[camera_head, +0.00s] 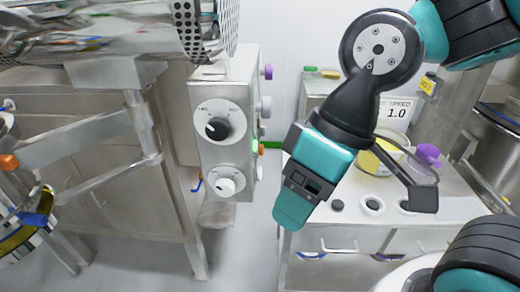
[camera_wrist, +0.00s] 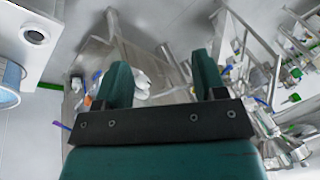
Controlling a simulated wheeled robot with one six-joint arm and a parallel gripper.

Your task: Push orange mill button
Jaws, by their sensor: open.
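The grey control box (camera_head: 222,100) stands left of centre in the head view, with two white dials on its front. Along its right side, seen edge-on, is a row of small coloured knobs and buttons. A small orange button (camera_head: 261,150) appears among them, with green beside it. In the wrist view a small orange spot (camera_wrist: 87,101) shows left of the left finger; I cannot tell if it is the same button. My gripper (camera_head: 292,212) hangs to the right of the box, pointing down, apart from it. In the wrist view its teal fingers (camera_wrist: 162,75) are spread and empty.
A purple knob (camera_head: 268,71) sticks out at the box's upper right. Floor shows between box and bench.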

